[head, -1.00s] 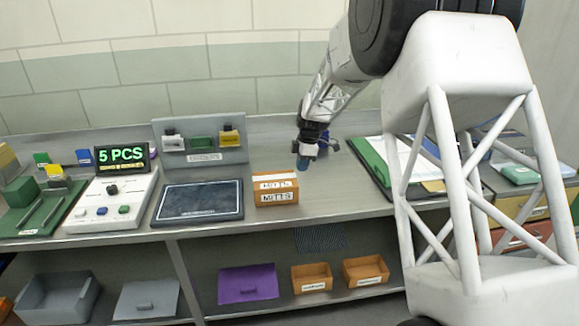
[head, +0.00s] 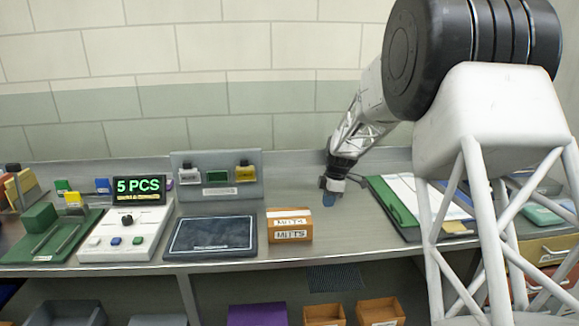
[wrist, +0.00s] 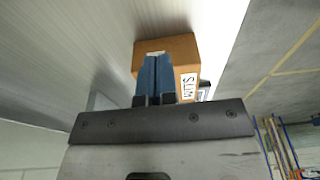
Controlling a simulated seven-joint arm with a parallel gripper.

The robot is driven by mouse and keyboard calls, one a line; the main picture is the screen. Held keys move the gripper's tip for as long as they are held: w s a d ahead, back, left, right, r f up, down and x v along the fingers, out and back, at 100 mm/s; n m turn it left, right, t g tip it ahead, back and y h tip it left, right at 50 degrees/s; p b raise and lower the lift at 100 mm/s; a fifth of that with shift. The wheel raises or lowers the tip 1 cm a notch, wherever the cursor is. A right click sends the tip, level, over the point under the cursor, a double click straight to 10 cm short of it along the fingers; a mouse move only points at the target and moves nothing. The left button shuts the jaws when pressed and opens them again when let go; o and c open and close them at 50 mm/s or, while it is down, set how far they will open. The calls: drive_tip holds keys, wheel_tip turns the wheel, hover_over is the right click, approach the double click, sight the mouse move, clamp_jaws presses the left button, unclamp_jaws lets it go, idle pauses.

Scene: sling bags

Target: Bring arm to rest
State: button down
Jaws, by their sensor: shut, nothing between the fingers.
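My gripper (head: 329,199) hangs over the bench just right of the orange-brown MITTS box (head: 290,227) in the head view. In the wrist view, its blue fingers (wrist: 154,72) are together with nothing held between them. The MITTS box (wrist: 187,50) shows beyond the fingertips there, and the fingers cover part of it. I cannot tell the exact gap between fingers and box. My arm comes down from the upper right.
A dark pad (head: 212,237), a white console (head: 125,232) and a green display (head: 140,190) stand to the left. A clipboard (head: 400,205) lies right of my gripper. A grey rack (head: 216,174) stands behind. Bins (head: 380,312) sit on the lower shelf.

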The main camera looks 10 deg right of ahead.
drive_tip(key=s+a+r+m, duration=0.1)
drive_tip(key=s+r+m, duration=0.2)
drive_tip(key=s+r, duration=0.35)
drive_tip(key=s+a+r+m+t+h, duration=0.1)
drive_tip(key=s+r+m, duration=0.2)
drive_tip(key=s, duration=0.7)
drive_tip(key=s+a+r+m, duration=0.1)
drive_tip(key=s+r+m, duration=0.2)
drive_tip(key=s+r, duration=0.35)
drive_tip(key=s+a+f+m+t+h, duration=0.1)
drive_tip(key=s+m, duration=0.8)
drive_tip(key=s, duration=2)
drive_tip(key=shift+f+t, duration=0.3)
drive_tip(key=shift+f, duration=0.6)
